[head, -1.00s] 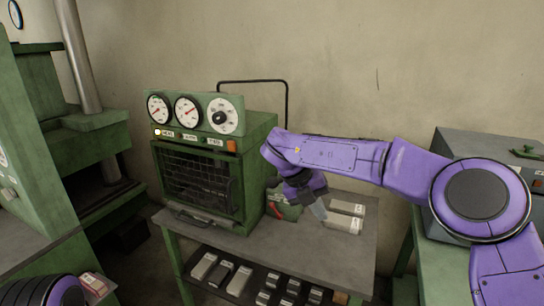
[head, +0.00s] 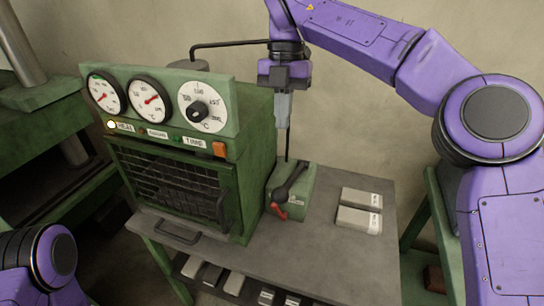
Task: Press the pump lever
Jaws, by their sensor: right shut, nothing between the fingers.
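The pump is a small green box (head: 296,204) on the table, right of the green oven. Its dark lever (head: 289,186) slopes down toward the front and ends in a red handle (head: 279,211). My right gripper (head: 284,118) points straight down above and behind the pump, with its fingers shut and empty. It looks apart from the lever. Part of my left arm (head: 50,255) shows at the lower left; its gripper is out of view.
The green oven (head: 180,160) with gauges and a dial stands left of the pump. A black pipe (head: 230,44) runs behind it. Two pale blocks (head: 360,208) lie to the right. The front right of the table (head: 340,260) is clear.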

